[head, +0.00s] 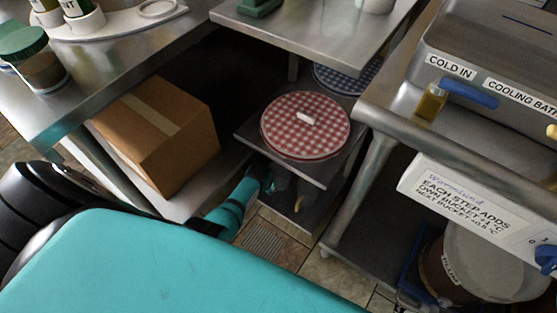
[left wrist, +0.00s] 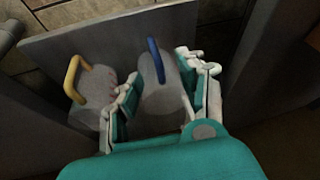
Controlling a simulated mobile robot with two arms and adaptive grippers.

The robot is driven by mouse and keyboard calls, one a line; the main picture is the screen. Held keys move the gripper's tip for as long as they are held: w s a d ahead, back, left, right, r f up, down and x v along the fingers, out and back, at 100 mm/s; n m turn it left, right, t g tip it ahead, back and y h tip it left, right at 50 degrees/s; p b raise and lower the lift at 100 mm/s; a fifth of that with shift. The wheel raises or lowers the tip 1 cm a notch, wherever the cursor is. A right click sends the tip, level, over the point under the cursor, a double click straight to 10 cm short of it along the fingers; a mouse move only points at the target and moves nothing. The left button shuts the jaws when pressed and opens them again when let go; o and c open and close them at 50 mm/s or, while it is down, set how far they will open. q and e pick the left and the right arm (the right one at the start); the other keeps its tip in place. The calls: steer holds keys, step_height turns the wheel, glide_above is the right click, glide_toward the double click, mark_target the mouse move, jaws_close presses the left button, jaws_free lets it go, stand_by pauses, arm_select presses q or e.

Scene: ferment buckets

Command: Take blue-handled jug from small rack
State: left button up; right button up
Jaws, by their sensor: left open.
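The blue-handled jug (left wrist: 163,98) is grey and stands on the lower shelf (left wrist: 115,38) of the small rack. Its blue handle points away from my wrist in the left wrist view. My left gripper (left wrist: 160,75) is open, with one finger on each side of this jug; I cannot tell whether they touch it. In the head view my left gripper (head: 266,178) reaches under the rack's upper shelf, and the blue handle is hidden there. A similar jug with a yellow handle (left wrist: 75,75) stands just left of the left finger. My right gripper is not in view.
A red-checked round lid (head: 305,125) lies on the rack's upper shelf (head: 257,142), just above my left gripper. A cardboard box (head: 160,135) stands left of the rack. A steel table leg (head: 358,185) and a lidded bucket (head: 490,262) are to the right.

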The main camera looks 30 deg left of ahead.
arm_select(q)
steer(key=b+x, duration=0.3)
steer(key=x, duration=0.1)
steer(key=shift+w+d+f+b, duration=0.1)
steer(key=shift+w+f+b, duration=0.15)
steer(key=shift+f+b, duration=0.1)
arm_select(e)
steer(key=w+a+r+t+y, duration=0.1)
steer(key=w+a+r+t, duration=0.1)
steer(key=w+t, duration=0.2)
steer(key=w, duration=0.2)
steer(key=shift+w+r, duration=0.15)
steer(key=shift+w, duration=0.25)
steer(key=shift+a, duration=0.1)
arm_select(q)
jaws_close()
